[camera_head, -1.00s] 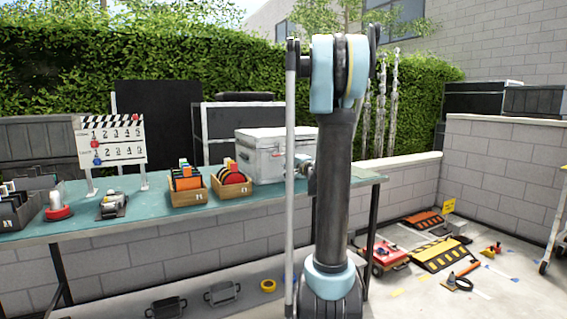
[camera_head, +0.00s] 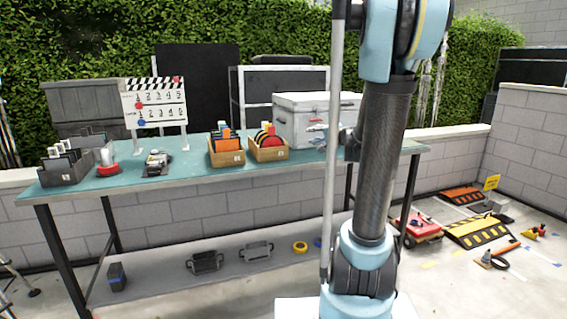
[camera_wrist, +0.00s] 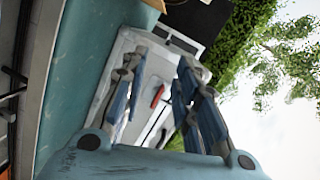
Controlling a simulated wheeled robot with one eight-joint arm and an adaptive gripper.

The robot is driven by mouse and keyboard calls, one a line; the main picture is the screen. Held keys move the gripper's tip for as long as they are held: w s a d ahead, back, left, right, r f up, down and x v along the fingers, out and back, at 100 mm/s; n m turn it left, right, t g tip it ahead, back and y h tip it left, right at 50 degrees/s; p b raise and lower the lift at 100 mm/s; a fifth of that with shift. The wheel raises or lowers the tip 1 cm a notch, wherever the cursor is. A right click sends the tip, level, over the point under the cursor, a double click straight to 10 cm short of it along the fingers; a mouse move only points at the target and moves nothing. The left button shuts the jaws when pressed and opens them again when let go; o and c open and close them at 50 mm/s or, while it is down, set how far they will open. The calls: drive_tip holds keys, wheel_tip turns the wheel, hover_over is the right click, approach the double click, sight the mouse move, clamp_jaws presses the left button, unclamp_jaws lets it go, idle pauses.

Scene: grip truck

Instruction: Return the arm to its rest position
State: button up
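My arm (camera_head: 380,150) rises in front of the table in the head view, with its upper joint cut off by the top edge. My gripper is mostly hidden there behind the arm. In the wrist view my gripper (camera_wrist: 161,62) shows two blue-grey fingers spread apart with nothing held between them. Beyond the fingers is a grey-white case (camera_wrist: 128,48) with a red part. The same case (camera_head: 300,115) stands on the right part of the teal table (camera_head: 190,185) in the head view.
Two wooden bins (camera_head: 228,158) of coloured cards, a clapperboard (camera_head: 157,104), a red-based object (camera_head: 107,169) and dark bins (camera_head: 63,175) stand on the table. A red cart (camera_head: 418,229) and striped ramps (camera_head: 478,233) lie on the floor at right.

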drive_tip(key=s+a+f+n+g+h, duration=0.1)
drive_tip(key=s+a+f+n+g, duration=0.15)
drive_tip(key=s, duration=0.35)
drive_tip(key=s+a+f+n+g, duration=0.1)
drive_tip(key=s+f+n+g, duration=0.1)
drive_tip(key=s+f, duration=0.35)
drive_tip(key=s+a+f+n+g+h, duration=0.1)
drive_tip(key=s+a+f+n+g, duration=0.15)
drive_tip(key=s, duration=0.55)
drive_tip(key=s+d+f+n+g+h, duration=0.1)
drive_tip(key=s+d+f, duration=0.3)
drive_tip(key=s, duration=0.5)
drive_tip(key=s+d+f+n+g+h, duration=0.2)
drive_tip(key=s+d+f+g+h, duration=0.2)
drive_tip(key=s, duration=0.6)
wheel_tip(320, 180, down, 3)
drive_tip(key=shift+s+d+r+h, duration=0.1)
drive_tip(key=shift+s+d+h, duration=0.15)
drive_tip(key=shift+d, duration=0.35)
drive_tip(key=shift+w, duration=0.1)
drive_tip(key=shift+w+f, duration=0.2)
drive_tip(key=shift+w, duration=0.2)
drive_tip(key=shift+s, duration=0.1)
